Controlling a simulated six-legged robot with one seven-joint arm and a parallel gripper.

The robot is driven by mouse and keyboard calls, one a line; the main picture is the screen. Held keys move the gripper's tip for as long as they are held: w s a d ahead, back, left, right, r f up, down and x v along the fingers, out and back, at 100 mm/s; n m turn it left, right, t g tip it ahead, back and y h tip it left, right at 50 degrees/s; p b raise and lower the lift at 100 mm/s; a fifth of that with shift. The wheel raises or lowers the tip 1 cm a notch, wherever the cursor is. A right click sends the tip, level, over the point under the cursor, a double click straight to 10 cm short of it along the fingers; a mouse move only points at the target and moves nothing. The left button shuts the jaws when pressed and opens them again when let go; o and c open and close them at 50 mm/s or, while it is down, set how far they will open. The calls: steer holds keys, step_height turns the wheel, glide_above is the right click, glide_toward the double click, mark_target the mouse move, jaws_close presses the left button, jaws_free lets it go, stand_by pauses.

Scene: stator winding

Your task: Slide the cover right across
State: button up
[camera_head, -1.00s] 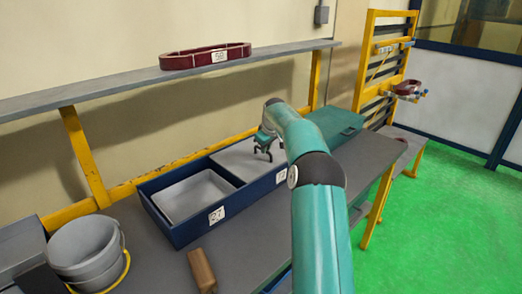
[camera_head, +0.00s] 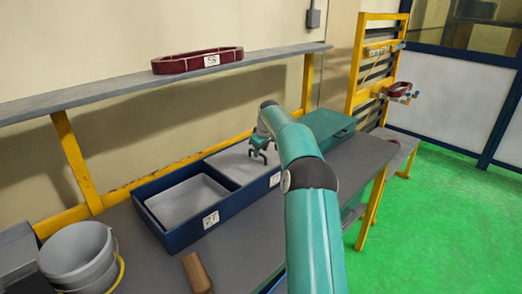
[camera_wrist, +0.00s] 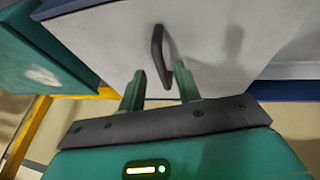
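A long blue box (camera_head: 183,234) stands on the bench. A flat grey cover (camera_head: 226,163) lies over its right part, under my gripper; it also shows in the wrist view (camera_wrist: 225,50). A dark handle (camera_wrist: 157,48) stands on the cover. My gripper (camera_wrist: 162,80) is open, its two green fingers apart and pointing at the handle. The handle's lower end appears between the fingertips; I cannot tell whether they touch it. In the head view my gripper (camera_head: 264,156) is over the cover and the handle is hard to make out.
The box's left part (camera_head: 187,198) is uncovered, with a pale grey inside. A green case (camera_head: 325,125) sits right of the box. A grey bucket (camera_head: 77,258) and a brown block (camera_head: 197,273) are on the bench. A shelf (camera_head: 110,95) with a dark red ring (camera_head: 180,64) runs above.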

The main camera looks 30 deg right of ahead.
steer(key=v, duration=1.3)
steer(key=shift+s+r, duration=0.15)
steer(key=shift+r, duration=0.15)
steer(key=shift+a, duration=0.1)
